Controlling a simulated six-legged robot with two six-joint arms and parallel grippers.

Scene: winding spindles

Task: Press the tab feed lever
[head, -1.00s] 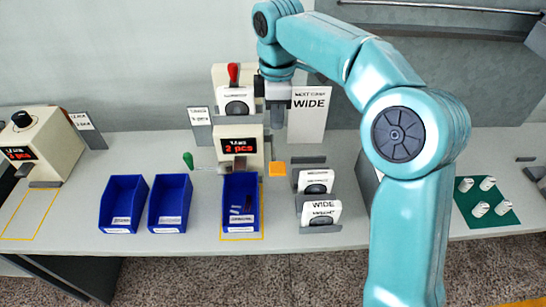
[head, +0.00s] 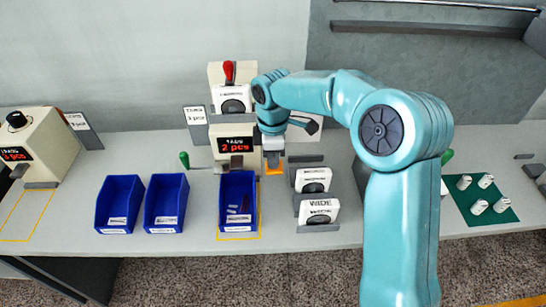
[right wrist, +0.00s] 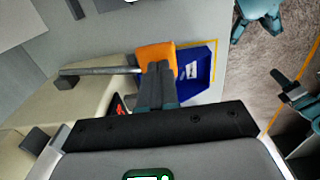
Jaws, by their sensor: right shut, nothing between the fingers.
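The lever with an orange pad (head: 275,171) sticks out on the right side of the cream dispenser (head: 222,132), whose display reads 2 pcs. In the right wrist view the orange pad (right wrist: 155,52) sits at the end of a metal rod. My right gripper (head: 272,160) is shut and empty, pointing down right at the pad and covering part of it. In the right wrist view its closed fingers (right wrist: 158,75) overlap the pad; I cannot tell whether they touch it. A blue bin (head: 238,226) with small dark and light pieces stands below the dispenser. My left gripper is not seen.
A green-knobbed lever (head: 184,160) is left of the dispenser, and a red lever (head: 229,70) stands behind it. Two empty blue bins (head: 114,229) (head: 164,229) stand left. White cards in holders (head: 318,212) stand close right. A green mat (head: 496,215) with white spools lies far right.

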